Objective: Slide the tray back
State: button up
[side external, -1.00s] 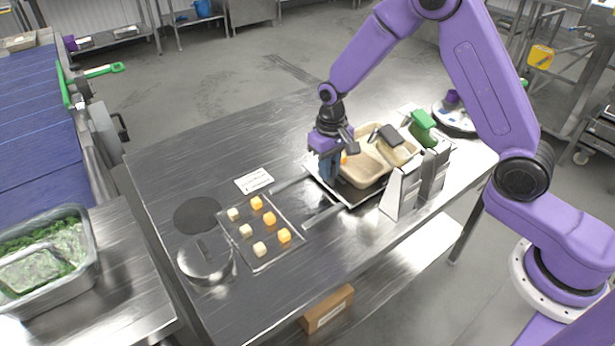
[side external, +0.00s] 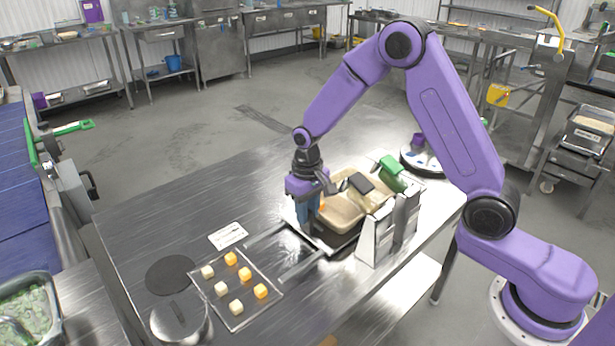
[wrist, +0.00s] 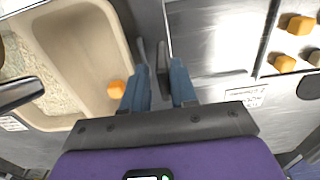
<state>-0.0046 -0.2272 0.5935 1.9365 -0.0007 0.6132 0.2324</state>
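The tray (side external: 337,251) is a flat metal tray at the right of the table's middle, with metal rails running left from it. On it sits a beige compartmented container (side external: 347,213), with grainy pale food in one part in the wrist view (wrist: 30,75). An orange cube (wrist: 116,89) lies at the container's lower right there. My gripper (side external: 308,222) is low at the tray's left edge, fingers pointing down. In the wrist view, its blue fingers (wrist: 163,88) are apart, with grey upright pieces in and above the gap. Whether they clamp the tray's edge is unclear.
A mat (side external: 236,326) with several yellow and pale cubes lies to the left, near a lidded pot (side external: 181,325), a black disc (side external: 171,275) and a white card (side external: 228,235). Metal stands (side external: 377,240) and a green-handled tool (side external: 390,167) crowd the tray's right side.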

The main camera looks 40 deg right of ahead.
notch_tip(320, 180, up, 16)
dwell(0.4)
jog(key=s+a+n, duration=0.3)
jog(key=s+n, duration=0.3)
jog(key=s, duration=0.9)
jog(key=s+d+f+n, duration=0.1)
jog(key=s+d+n, duration=0.2)
jog(key=s, duration=0.5)
jog(key=s+d+f+n, duration=0.2)
jog(key=s+d+n, duration=0.1)
jog(key=s, duration=0.6)
jog(key=shift+f+n, duration=0.15)
jog(key=shift+n, duration=0.15)
